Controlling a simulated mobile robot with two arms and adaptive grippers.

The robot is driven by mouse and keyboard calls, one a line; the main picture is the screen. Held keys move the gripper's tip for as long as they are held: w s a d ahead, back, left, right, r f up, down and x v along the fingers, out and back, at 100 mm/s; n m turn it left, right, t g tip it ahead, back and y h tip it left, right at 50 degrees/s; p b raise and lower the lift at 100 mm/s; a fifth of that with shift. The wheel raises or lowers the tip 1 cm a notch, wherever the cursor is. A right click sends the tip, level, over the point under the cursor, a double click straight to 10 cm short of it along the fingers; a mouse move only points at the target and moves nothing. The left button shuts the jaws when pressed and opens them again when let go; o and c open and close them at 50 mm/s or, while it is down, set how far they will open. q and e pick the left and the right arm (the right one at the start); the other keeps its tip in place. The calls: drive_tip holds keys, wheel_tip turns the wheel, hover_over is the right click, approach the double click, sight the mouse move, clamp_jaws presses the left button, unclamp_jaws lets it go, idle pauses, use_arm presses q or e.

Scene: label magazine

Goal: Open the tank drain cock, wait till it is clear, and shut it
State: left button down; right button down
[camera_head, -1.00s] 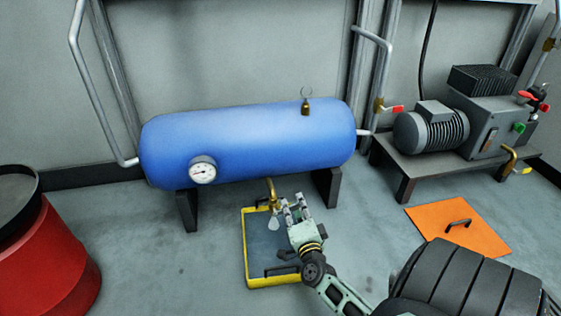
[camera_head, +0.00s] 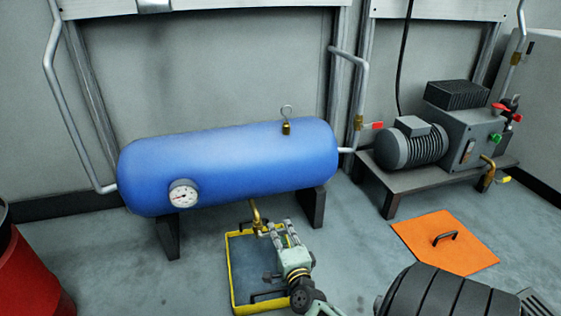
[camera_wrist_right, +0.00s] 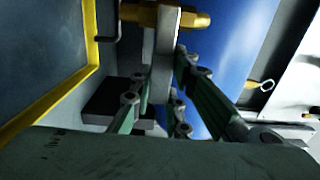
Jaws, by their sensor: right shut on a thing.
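The blue tank (camera_head: 240,165) lies on dark legs against the wall, with a round gauge (camera_head: 183,194) at its left. The brass drain cock (camera_head: 256,214) hangs under the tank; its brass body also shows at the top of the right wrist view (camera_wrist_right: 190,20). My right gripper (camera_head: 276,233) is at the cock, shut on its flat grey lever (camera_wrist_right: 165,50), which stands between the fingers in the wrist view. The fingers hide much of the lever in the head view. I cannot make out any water from the outlet. My left gripper is not in view.
A yellow-rimmed tray (camera_head: 233,280) lies on the floor below the cock. An orange floor plate with a handle (camera_head: 415,236) lies at right, before the compressor (camera_head: 410,145) on its stand. A red drum (camera_head: 35,285) stands at left.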

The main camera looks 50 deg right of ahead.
drive_tip(key=shift+f, duration=0.1)
drive_tip(key=c, duration=1.6)
unclamp_jaws()
drive_tip(key=shift+c, duration=0.2)
